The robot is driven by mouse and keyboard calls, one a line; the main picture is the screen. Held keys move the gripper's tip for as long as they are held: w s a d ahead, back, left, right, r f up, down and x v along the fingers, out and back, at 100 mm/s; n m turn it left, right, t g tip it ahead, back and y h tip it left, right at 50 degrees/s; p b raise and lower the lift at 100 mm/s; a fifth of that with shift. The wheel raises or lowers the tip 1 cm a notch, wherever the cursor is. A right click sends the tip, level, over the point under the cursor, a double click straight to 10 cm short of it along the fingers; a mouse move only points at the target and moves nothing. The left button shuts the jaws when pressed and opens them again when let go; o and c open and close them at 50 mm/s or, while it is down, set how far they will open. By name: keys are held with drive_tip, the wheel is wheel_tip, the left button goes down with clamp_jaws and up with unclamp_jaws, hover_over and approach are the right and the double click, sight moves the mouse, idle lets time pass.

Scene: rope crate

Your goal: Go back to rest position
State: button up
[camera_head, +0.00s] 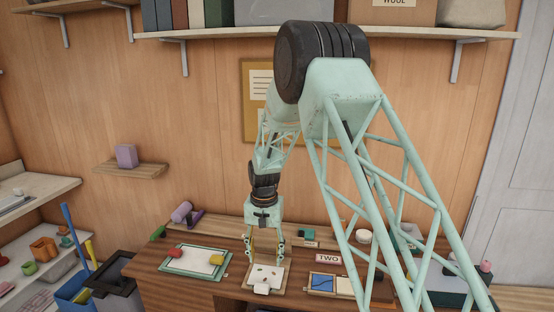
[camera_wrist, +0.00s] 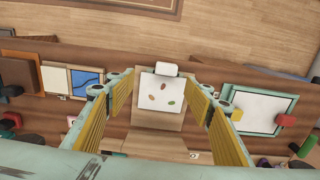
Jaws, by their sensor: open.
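My gripper (camera_head: 265,250) hangs down over the middle of the wooden desk (camera_head: 160,290), with its arm reaching out from my body. In the wrist view its yellow-padded fingers (camera_wrist: 160,88) stand wide apart with nothing between them. Below the fingers lies a white card (camera_wrist: 161,95) with a few small coloured ovals on a tan board (camera_wrist: 155,142). The card also shows under the gripper in the head view (camera_head: 264,275). The gripper appears to be above the board; the exact gap is hard to tell.
Left of the gripper in the head view lies a green-framed white sheet (camera_head: 195,261) with red and yellow blocks. To the right are a blue-and-white tray (camera_head: 335,283) and a "TWO" sign (camera_head: 328,258). A wall shelf (camera_head: 350,33) runs above. Bins (camera_head: 112,290) stand at lower left.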

drive_tip(key=s+d+r+t, duration=0.1)
drive_tip(key=s+d+r, duration=0.5)
drive_tip(key=r, duration=0.4)
drive_tip(key=s+d+r+n, duration=0.1)
drive_tip(key=s+d+r, duration=0.3)
drive_tip(key=s+r, duration=0.4)
drive_tip(key=s+d+r+t, duration=0.1)
drive_tip(key=s+d+r, duration=0.45)
drive_tip(key=r, duration=0.55)
drive_tip(key=s+d+r+b, duration=0.1)
drive_tip(key=s+d+r, duration=0.2)
drive_tip(key=s, duration=0.6)
drive_tip(key=s+d+r+b, duration=0.1)
drive_tip(key=s+d+r, duration=0.3)
drive_tip(key=s, duration=0.5)
drive_tip(key=s+d+f+t, duration=0.1)
drive_tip(key=s, duration=0.8)
drive_tip(key=s+d+n, duration=0.1)
drive_tip(key=s+d, duration=0.1)
drive_tip(key=s, duration=0.6)
drive_tip(key=shift+s+f+t, duration=0.35)
drive_tip(key=shift+t, duration=0.05)
